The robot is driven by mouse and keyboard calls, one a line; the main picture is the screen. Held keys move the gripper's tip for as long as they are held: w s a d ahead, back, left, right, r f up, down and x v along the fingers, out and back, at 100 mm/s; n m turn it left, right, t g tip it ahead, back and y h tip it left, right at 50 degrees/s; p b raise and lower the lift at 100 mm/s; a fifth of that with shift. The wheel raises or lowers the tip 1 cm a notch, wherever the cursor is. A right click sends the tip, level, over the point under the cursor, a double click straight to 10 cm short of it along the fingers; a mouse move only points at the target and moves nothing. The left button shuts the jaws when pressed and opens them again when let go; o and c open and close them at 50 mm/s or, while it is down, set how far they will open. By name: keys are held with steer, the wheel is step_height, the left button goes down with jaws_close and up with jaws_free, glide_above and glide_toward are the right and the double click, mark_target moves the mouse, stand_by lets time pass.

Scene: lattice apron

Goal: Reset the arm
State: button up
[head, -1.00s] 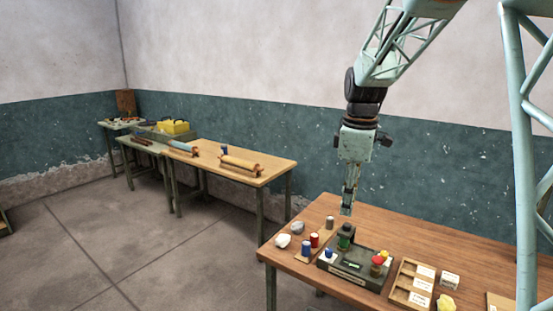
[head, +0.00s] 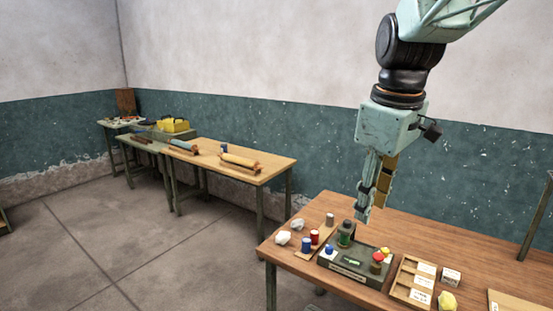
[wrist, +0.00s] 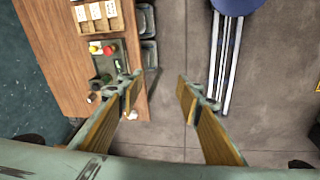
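My gripper (head: 372,205) hangs from my arm above the near wooden table (head: 455,240), pointing down, in the head view. In the wrist view my gripper (wrist: 158,96) has its two fingers well apart, with nothing between them but the floor below. A dark green tray (head: 345,277) with several small coloured items lies on the table beneath it, and the tray also shows in the wrist view (wrist: 107,66). The gripper appears to be clear of the table and everything on it.
Spools, white lumps (head: 283,238) and a compartmented wooden box (head: 401,291) surround the tray. A small white box (head: 451,276) and a yellow lump (head: 447,301) lie to its right. A second table (head: 270,165) stands along the back wall. The floor (head: 130,230) at left is clear.

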steer(key=s+f+m+t+b, duration=0.1)
steer(key=s+m, duration=0.7)
steer(key=s, duration=2.2)
step_height(320, 180, down, 3)
steer(key=shift+r+m+t+b, duration=0.1)
steer(key=shift+m+t+b, duration=0.25)
steer(key=shift+b, duration=0.5)
